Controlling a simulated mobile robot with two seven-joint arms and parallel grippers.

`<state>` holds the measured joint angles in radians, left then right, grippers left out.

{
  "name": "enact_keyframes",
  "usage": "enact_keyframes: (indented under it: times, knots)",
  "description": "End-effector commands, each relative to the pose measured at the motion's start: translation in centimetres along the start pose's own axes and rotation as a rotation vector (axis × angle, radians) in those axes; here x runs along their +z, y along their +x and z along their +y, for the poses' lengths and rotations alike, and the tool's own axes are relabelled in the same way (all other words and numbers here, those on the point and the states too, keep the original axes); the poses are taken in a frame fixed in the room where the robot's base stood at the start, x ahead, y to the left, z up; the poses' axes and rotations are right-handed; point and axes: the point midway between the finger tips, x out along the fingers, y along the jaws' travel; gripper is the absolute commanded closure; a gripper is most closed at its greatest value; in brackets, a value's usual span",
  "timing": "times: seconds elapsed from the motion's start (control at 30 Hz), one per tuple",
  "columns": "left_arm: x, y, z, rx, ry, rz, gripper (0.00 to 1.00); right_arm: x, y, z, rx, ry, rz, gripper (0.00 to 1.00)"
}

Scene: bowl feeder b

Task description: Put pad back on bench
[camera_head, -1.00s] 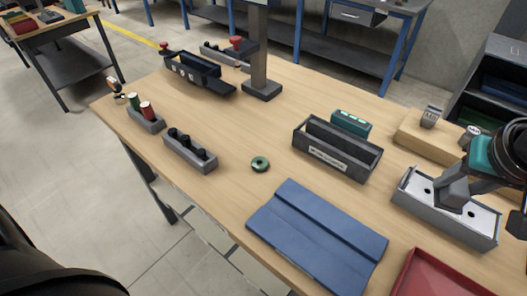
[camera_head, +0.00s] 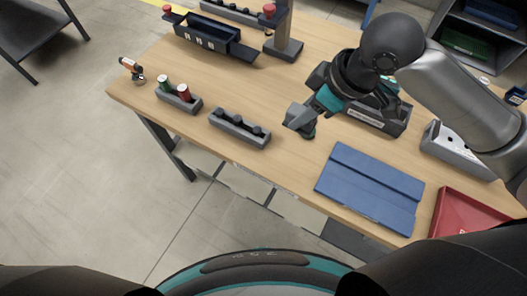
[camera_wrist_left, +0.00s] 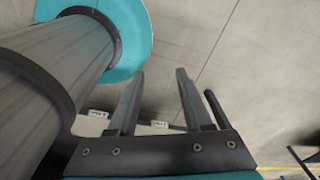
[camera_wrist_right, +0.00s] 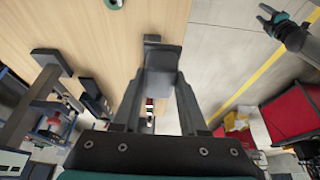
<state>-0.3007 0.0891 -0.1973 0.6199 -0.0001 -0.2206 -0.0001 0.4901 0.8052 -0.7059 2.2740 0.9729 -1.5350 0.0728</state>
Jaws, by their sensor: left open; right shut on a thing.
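My right gripper (camera_head: 309,108) reaches over the wooden bench (camera_head: 290,165) from the right. It is shut on a small grey block, which I take to be the pad (camera_head: 297,117). In the right wrist view the pad (camera_wrist_right: 161,60) sits between the fingertips, with bench and floor behind it. I cannot tell whether it touches the bench. A green ring (camera_head: 311,131) lies beside and partly behind it. My left gripper (camera_wrist_left: 160,85) is open and empty in its wrist view, with bare floor beyond; it does not show in the head view.
A blue folded mat (camera_head: 370,185) and a red tray (camera_head: 470,215) lie near the front edge. A labelled dark bin (camera_head: 375,120), partly hidden by my arm, and a white-topped grey fixture (camera_head: 450,150) stand right. A grey holder (camera_head: 240,130) stands left of the pad.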

Motion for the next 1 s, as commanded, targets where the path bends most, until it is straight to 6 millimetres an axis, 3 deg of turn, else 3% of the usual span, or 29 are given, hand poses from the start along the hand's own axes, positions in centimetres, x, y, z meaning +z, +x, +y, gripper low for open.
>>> enact_keyframes:
  times: [0.17, 0.6, 0.87, 1.0]
  knots:
    - [-0.1, 0.5, 0.7, 0.009, -0.003, 0.002, 0.5, 1.2, 2.5, -0.3, -0.01, -0.01, -0.005, 1.0]
    - [-0.1, 2.4, 1.2, 0.016, -0.001, 0.004, 0.5, 5.5, 12.8, -0.2, -0.007, -0.009, -0.003, 1.0]
    - [0.0, 2.8, 1.0, 0.012, 0.0, 0.003, 0.5, 6.4, 15.1, -0.2, -0.006, -0.011, -0.002, 1.0]
    - [0.1, 3.3, 0.8, 0.01, 0.0, 0.003, 0.5, 7.3, 17.2, -0.2, -0.005, -0.01, -0.002, 1.0]
